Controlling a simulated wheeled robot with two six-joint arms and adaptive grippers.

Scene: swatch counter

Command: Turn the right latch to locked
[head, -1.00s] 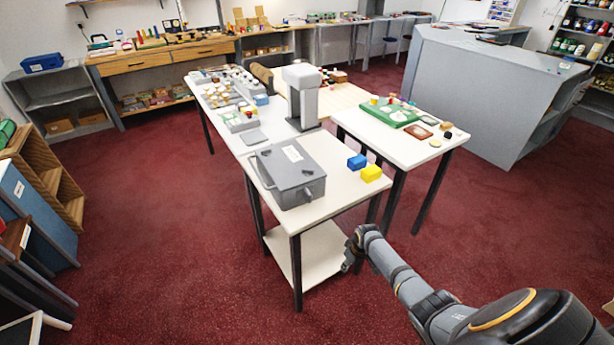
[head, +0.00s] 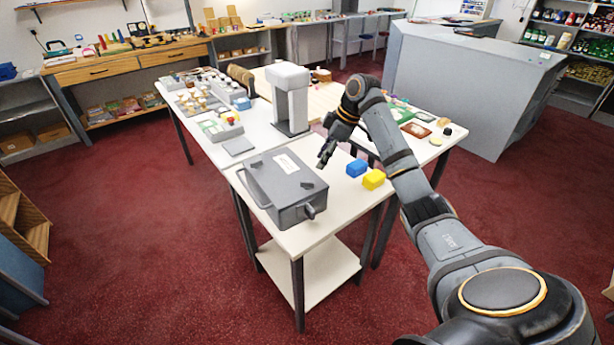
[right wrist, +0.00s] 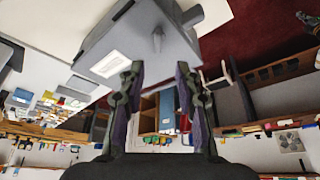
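A grey box (head: 272,180) stands on the near white table, with a pale label (head: 286,163) on its lid. A small dark lever-like part (head: 307,185) sits on the lid near its right edge; it also shows in the right wrist view (right wrist: 158,40). A round knob-like piece (head: 311,211) sticks out of the box's front side. I cannot tell which of these is the right latch, or its lock state. My right gripper (head: 323,160) is above the table, just beyond the box's right side. Its fingers are apart and empty in the right wrist view (right wrist: 160,84). My left gripper is out of view.
A blue block (head: 357,168) and a yellow block (head: 374,179) lie right of the box, beneath my right forearm. A tall grey machine (head: 291,98) stands behind the box. The bare white tabletop (head: 335,206) is clear in front of the blocks.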

